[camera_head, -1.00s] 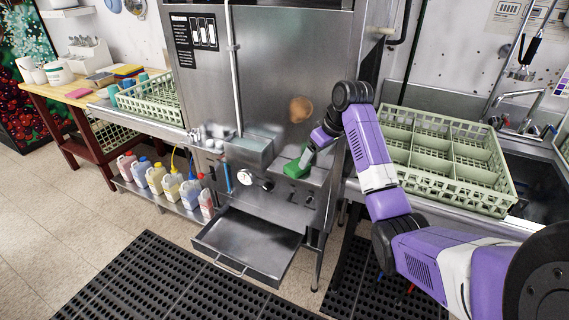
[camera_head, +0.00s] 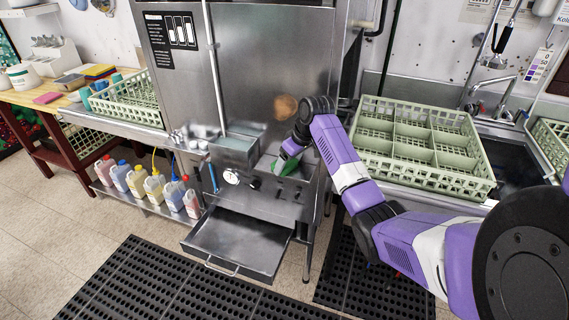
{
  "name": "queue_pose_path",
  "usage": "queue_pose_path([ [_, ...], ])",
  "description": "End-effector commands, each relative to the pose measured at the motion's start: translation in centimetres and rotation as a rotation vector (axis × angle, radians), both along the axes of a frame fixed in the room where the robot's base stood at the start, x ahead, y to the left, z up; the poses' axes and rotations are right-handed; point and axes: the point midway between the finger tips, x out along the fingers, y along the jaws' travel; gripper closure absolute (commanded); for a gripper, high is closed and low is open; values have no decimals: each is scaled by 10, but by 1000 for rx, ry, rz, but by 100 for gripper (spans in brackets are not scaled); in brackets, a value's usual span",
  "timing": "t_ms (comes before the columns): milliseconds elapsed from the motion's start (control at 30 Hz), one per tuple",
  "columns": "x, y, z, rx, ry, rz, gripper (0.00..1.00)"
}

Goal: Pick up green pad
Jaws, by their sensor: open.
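The green pad (camera_head: 285,167) lies on the small metal ledge at the front of the steel dish machine (camera_head: 260,70). Only part of it shows, since my wrist and gripper cover some of it. My gripper (camera_head: 279,163) is open and points down at the pad from above, very close to it. I cannot tell whether the fingers touch the pad or stand around it.
An open steel drawer (camera_head: 238,240) juts out below the ledge. A divided green rack (camera_head: 420,150) stands to the right, beside a sink (camera_head: 525,160). Another rack (camera_head: 125,100) stands left, with several chemical jugs (camera_head: 153,188) below. Black mats (camera_head: 190,285) cover the floor in front.

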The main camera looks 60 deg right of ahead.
Motion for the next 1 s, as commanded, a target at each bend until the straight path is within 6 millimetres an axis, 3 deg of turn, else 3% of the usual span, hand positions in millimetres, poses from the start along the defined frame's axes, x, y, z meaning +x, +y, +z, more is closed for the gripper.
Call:
queue_pose_path([
  [300,2,0,-6,0,0,1,22],
  [567,2,0,-6,0,0,0,72],
  [1000,3,4,2,-2,0,1,72],
])
